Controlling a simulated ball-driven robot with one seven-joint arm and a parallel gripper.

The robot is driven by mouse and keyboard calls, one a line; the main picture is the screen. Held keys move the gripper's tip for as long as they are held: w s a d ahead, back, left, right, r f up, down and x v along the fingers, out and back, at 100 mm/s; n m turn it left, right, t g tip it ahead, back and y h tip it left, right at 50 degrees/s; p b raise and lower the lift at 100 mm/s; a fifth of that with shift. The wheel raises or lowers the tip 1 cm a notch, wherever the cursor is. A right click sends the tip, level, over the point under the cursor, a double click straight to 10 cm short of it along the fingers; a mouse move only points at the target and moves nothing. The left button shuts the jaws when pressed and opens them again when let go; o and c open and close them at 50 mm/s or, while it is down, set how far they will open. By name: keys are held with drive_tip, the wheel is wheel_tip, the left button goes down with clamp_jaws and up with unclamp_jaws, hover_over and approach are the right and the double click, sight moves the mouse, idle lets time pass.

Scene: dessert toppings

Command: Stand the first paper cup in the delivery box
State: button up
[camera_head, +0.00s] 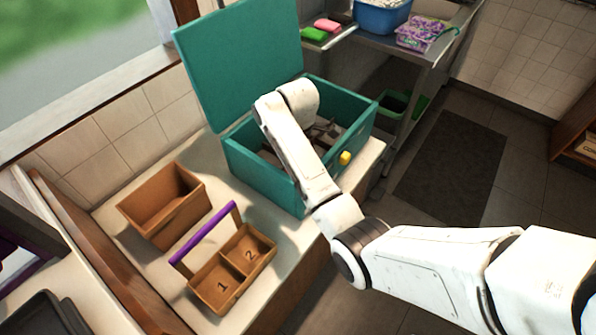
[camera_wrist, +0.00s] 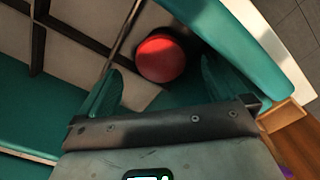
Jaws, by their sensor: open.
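The teal box (camera_head: 262,172) stands on the counter with its lid (camera_head: 240,60) raised. It is likely the delivery box. My arm reaches over it, and in the head view my gripper cannot be made out clearly. In the wrist view my gripper (camera_wrist: 160,68) is open, its two teal fingers apart. A round red thing (camera_wrist: 162,60), perhaps the paper cup seen from above, shows between and beyond the fingertips, near a corner inside the box. I cannot tell whether the fingers touch it. Pale panels with dark dividers (camera_wrist: 38,35) show inside the box. No cup shows clearly in the head view.
A brown carrier (camera_head: 232,290) with a purple handle has two empty compartments marked 1 and 2. An empty brown bin (camera_head: 160,225) stands behind it.

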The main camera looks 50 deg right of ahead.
wheel_tip(320, 180, up, 6)
drive_tip(key=shift+p, duration=1)
